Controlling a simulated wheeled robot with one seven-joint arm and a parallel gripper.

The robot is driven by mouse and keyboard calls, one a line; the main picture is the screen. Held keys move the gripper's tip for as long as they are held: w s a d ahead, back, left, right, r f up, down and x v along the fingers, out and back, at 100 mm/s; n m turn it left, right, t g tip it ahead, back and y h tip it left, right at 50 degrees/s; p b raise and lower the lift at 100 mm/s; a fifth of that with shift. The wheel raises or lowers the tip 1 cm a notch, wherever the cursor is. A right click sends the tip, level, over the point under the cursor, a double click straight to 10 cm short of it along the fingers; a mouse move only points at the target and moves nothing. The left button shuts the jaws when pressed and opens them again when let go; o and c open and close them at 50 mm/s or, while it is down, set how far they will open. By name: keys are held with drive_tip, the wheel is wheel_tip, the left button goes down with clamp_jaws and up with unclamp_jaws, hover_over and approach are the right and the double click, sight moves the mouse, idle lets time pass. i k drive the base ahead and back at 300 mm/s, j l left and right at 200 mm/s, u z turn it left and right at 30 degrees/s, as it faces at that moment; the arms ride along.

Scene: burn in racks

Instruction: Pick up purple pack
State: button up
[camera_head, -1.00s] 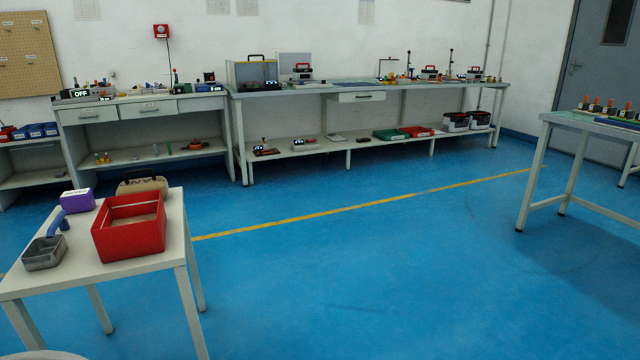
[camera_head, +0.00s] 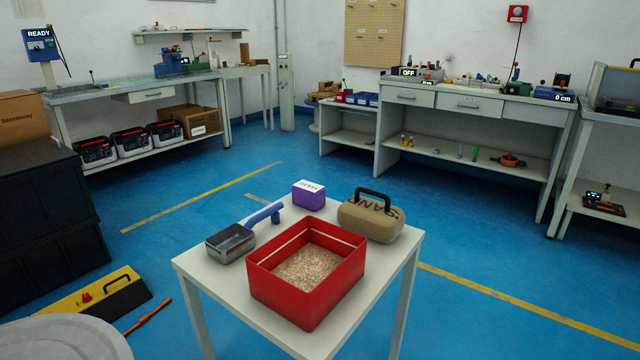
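The purple pack (camera_head: 308,197) is a small purple block with a white labelled top. It stands upright at the back of a small white table (camera_head: 222,284). A red open box (camera_head: 308,297) holding a tan granular material is in front of it. A tan bag with a black handle (camera_head: 371,217) stands to its right. A metal scoop with a blue handle (camera_head: 231,243) lies to its left, its handle end close to the pack. My gripper is not in view.
Black crates (camera_head: 45,220) stand at the left. A yellow-and-black tool (camera_head: 100,298) and an orange bar (camera_head: 148,315) lie on the floor near them. Workbenches (camera_head: 480,105) line the walls. Blue floor (camera_head: 500,250) is clear right of the table.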

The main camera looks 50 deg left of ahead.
sight(305, 194)
drive_tip(key=i+u, duration=0.7)
drive_tip(key=i+l+u, duration=0.2)
drive_tip(key=u, duration=0.15)
drive_tip(key=i+u, duration=0.2)
drive_tip(key=u, duration=0.2)
drive_tip(key=i+u, duration=0.35)
drive_tip(key=i+l+u, duration=0.1)
drive_tip(key=u, duration=0.3)
drive_tip(key=i+l+u, duration=0.15)
drive_tip(key=u, duration=0.25)
drive_tip(key=i+l, duration=0.3)
drive_tip(key=i, duration=0.2)
